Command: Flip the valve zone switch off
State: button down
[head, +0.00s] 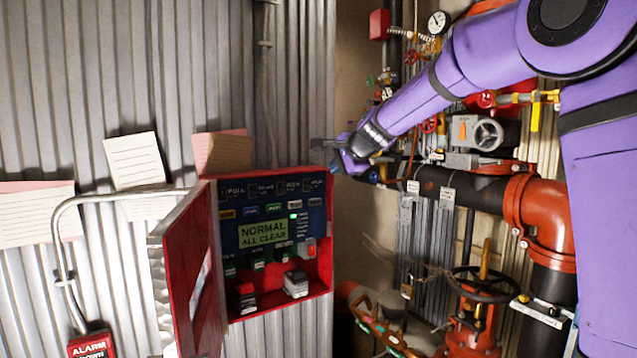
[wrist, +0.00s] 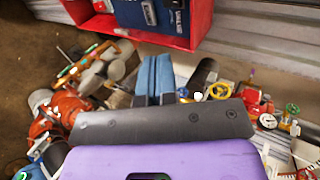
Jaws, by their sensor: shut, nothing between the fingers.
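A red panel box (head: 327,250) with its door (head: 190,268) swung open hangs on the corrugated wall. Its dark blue panel has a green display reading "NORMAL ALL CLEAR" (head: 262,234) and rows of small labelled controls. A pale block-like switch (head: 296,283) and a dark one (head: 245,298) sit low in the box. The labels are too small to tell which is the valve zone switch. My gripper (head: 325,151) is just off the box's upper right corner, apart from the controls. In the wrist view its blue fingers (wrist: 153,75) are shut and empty, below the red box (wrist: 190,42).
Red and black pipes (head: 465,190), valves and a handwheel (head: 480,284) crowd the right side. A grey conduit (head: 110,194) runs to a red alarm box (head: 91,345) at lower left. Paper notes (head: 135,160) hang on the wall. The space before the panel looks open.

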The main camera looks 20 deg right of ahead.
aim_at(310, 188)
jog(key=x, duration=0.9)
jog(key=r+x, duration=0.1)
jog(key=x, duration=0.4)
jog(key=shift+w, duration=0.25)
jog(key=shift+f, duration=0.1)
jog(key=shift+w+a+f, duration=0.1)
jog(key=shift+w+f, duration=0.05)
